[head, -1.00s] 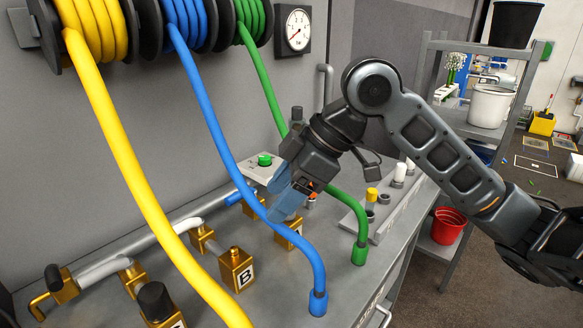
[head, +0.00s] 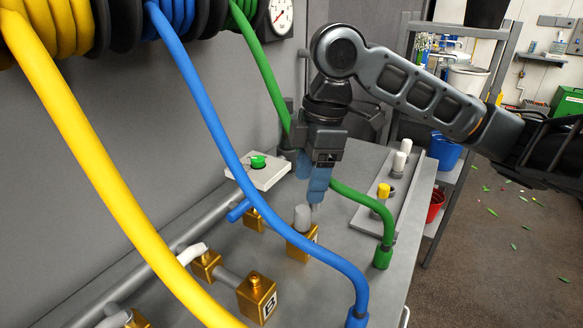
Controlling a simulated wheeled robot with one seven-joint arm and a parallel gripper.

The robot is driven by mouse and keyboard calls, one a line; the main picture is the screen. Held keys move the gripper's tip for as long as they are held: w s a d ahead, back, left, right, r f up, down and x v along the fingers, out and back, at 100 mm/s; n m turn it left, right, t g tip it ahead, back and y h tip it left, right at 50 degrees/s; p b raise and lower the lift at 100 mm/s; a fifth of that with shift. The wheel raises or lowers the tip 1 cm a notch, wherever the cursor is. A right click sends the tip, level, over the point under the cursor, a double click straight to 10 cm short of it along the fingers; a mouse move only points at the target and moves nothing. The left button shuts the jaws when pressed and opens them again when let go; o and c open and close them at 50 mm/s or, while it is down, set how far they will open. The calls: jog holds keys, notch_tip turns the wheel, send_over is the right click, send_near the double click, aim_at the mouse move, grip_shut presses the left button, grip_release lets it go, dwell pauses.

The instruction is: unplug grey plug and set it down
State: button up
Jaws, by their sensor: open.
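The grey plug (head: 302,217) stands upright in the top of a brass block (head: 301,246) on the grey bench, behind the blue hose. My gripper (head: 317,192) has blue fingers that point straight down, and it is open. Its fingertips are just up and to the right of the plug in the picture. The fingers overlap one another from this angle, so the gap between them is hidden. I cannot tell how far they are from the plug in depth, and nothing shows between them.
A blue hose (head: 262,205) crosses in front of the blocks, with a yellow hose (head: 110,185) left of it. A green hose (head: 360,200) runs right. A rack (head: 370,218) holds white and yellow-topped caps. Another brass block (head: 257,297) is marked B. A green button box (head: 258,172) sits behind.

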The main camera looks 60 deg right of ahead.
aim_at(303, 209)
jog(key=shift+w+a+f, duration=0.15)
jog(key=shift+f, duration=1.1)
jog(key=shift+w+a+f, duration=0.15)
jog(key=shift+f, duration=1.1)
jog(key=shift+w+a+f, duration=0.15)
jog(key=shift+f, duration=1.1)
jog(key=shift+c, duration=0.3)
grip_shut()
